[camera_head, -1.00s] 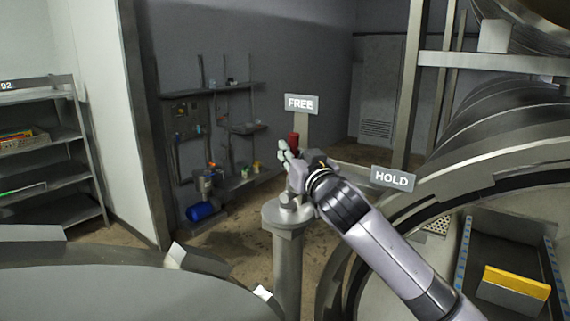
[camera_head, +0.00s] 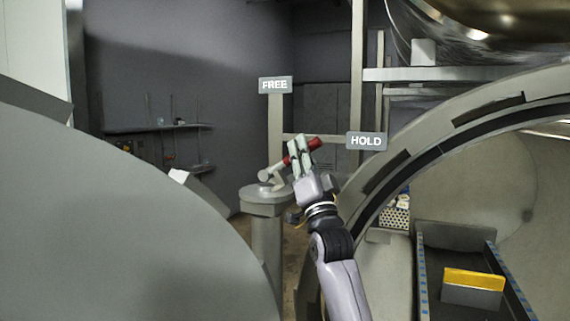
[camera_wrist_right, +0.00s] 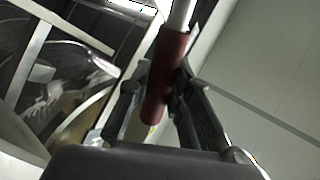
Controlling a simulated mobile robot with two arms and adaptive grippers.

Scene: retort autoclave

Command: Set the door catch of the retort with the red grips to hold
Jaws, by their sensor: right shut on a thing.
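The door catch is a lever with a red grip (camera_head: 314,145) on a grey post (camera_head: 266,205). In the head view the lever tilts up to the right, between the FREE sign (camera_head: 275,85) and the HOLD sign (camera_head: 366,141), its grip end nearer HOLD. My right gripper (camera_head: 302,158) is shut on the red grip. In the right wrist view the red grip (camera_wrist_right: 166,80) lies between the two fingers, with the pale lever rod (camera_wrist_right: 181,14) beyond it. The retort (camera_head: 440,125) stands open at the right. My left gripper is not in view.
The large grey round door (camera_head: 110,220) fills the left. Inside the retort are a dark track with blue-marked rails (camera_head: 421,270) and a yellow-topped block (camera_head: 474,281). A wall shelf (camera_head: 165,128) is at the back left.

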